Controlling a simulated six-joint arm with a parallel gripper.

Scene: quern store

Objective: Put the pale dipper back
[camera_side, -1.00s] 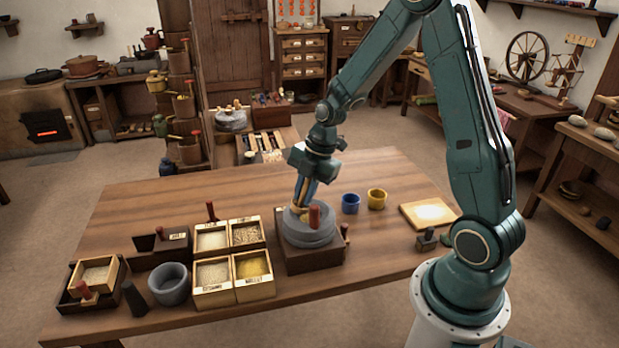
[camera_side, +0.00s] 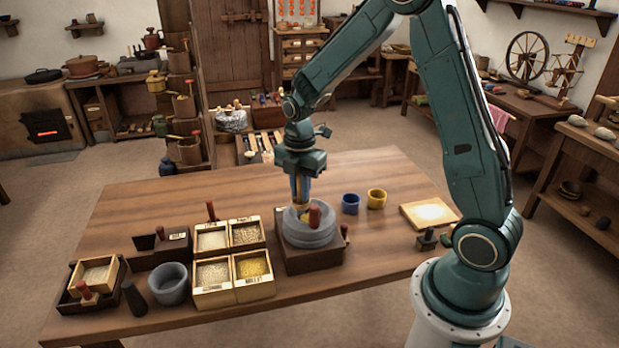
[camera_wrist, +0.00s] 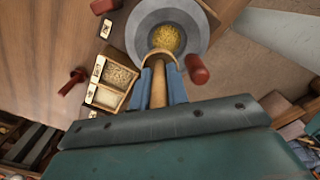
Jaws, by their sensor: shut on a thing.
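My gripper (camera_side: 301,204) points down over the grey stone quern (camera_side: 310,235), its blue fingers shut on the tan handle of a dipper (camera_wrist: 159,88). In the wrist view the dipper's pale round rim (camera_wrist: 158,54) sits at the near edge of the quern (camera_wrist: 140,35). Yellow grain (camera_wrist: 167,39) lies in the quern's hollow. I cannot tell whether the dipper touches the stone or what it holds. In the side view the fingers and quern hide most of the dipper.
Blue (camera_side: 350,204) and yellow (camera_side: 376,199) cups stand right. Clear table lies behind.

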